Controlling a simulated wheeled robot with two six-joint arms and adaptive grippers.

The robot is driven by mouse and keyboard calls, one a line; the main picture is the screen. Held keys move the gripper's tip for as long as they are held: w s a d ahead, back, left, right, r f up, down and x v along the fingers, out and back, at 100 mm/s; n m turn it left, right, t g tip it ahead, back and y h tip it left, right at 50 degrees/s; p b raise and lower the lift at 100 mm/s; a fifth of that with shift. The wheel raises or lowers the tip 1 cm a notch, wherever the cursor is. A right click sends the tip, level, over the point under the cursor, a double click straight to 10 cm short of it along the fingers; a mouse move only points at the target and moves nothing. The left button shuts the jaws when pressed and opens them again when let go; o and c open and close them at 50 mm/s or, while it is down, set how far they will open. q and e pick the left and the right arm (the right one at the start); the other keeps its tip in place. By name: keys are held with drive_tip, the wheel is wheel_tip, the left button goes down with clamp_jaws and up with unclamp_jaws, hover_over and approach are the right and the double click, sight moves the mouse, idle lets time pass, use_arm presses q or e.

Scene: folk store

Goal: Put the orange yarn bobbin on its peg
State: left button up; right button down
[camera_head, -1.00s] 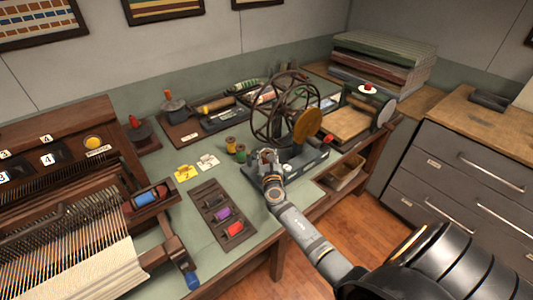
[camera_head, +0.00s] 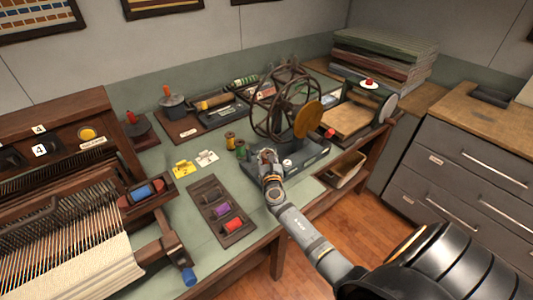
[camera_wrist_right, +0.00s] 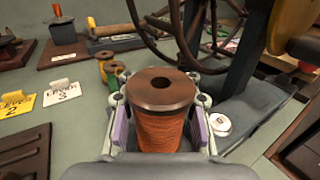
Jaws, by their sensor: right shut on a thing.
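The orange yarn bobbin (camera_wrist_right: 160,125) is in the right wrist view, upright, with a brown wooden top flange and a dark hole in its middle. My right gripper (camera_wrist_right: 160,130) is shut on it, one finger on each side. In the head view my right gripper (camera_head: 268,158) is over the front of the dark base of the wheeled winder (camera_head: 310,160); the bobbin shows there only as a small, unclear patch. I cannot make out the empty peg, and the bobbin's lower end is hidden. My left gripper is not in view.
The winder's large spoked wheel (camera_head: 275,110) stands just behind the gripper. A white round knob (camera_wrist_right: 220,124) is close to its right finger. Green and yellow bobbins (camera_head: 231,141), number cards (camera_head: 184,168) and a dark spool tray (camera_head: 208,195) are to the left. A loom (camera_head: 70,235) fills the far left.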

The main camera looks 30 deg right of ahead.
drive_tip(key=shift+f+b, duration=2.4)
drive_tip(key=shift+f, duration=0.25)
drive_tip(key=c, duration=0.9)
unclamp_jaws()
drive_tip(key=shift+o, duration=0.2)
drive_tip(key=v, duration=1.2)
